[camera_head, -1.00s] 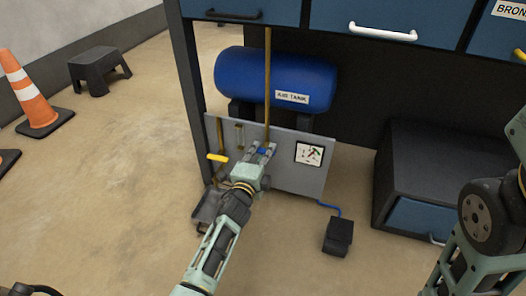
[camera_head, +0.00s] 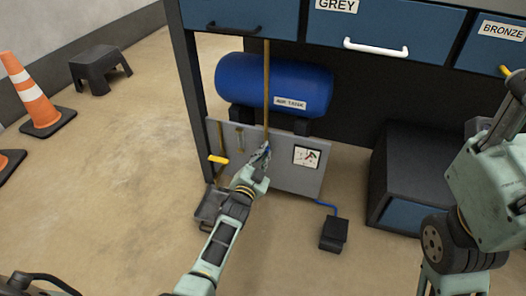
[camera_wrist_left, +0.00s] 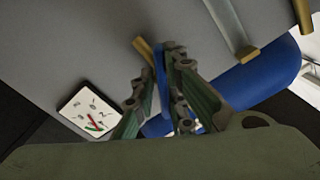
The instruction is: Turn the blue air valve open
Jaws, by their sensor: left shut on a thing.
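The blue air valve handle shows as a thin blue bar (camera_wrist_left: 160,76) between the fingers of my left gripper (camera_wrist_left: 160,95) in the left wrist view, next to a brass pipe end. In the head view my left gripper (camera_head: 262,157) is at the grey panel (camera_head: 288,178), by the foot of the brass pipe (camera_head: 267,95). It is shut on the handle, which it mostly hides there. The fingers look turned edge-on to the head camera. My right arm (camera_head: 490,190) is at the right edge; its fingertips cannot be made out.
The blue air tank (camera_head: 240,82) sits behind the panel. A yellow handle (camera_head: 218,159) is left of my gripper, a gauge (camera_head: 306,156) right. A black pedal box (camera_head: 334,234) stands on the floor. Drawers (camera_head: 385,30) overhang above. The floor at left is clear up to the cone (camera_head: 30,90).

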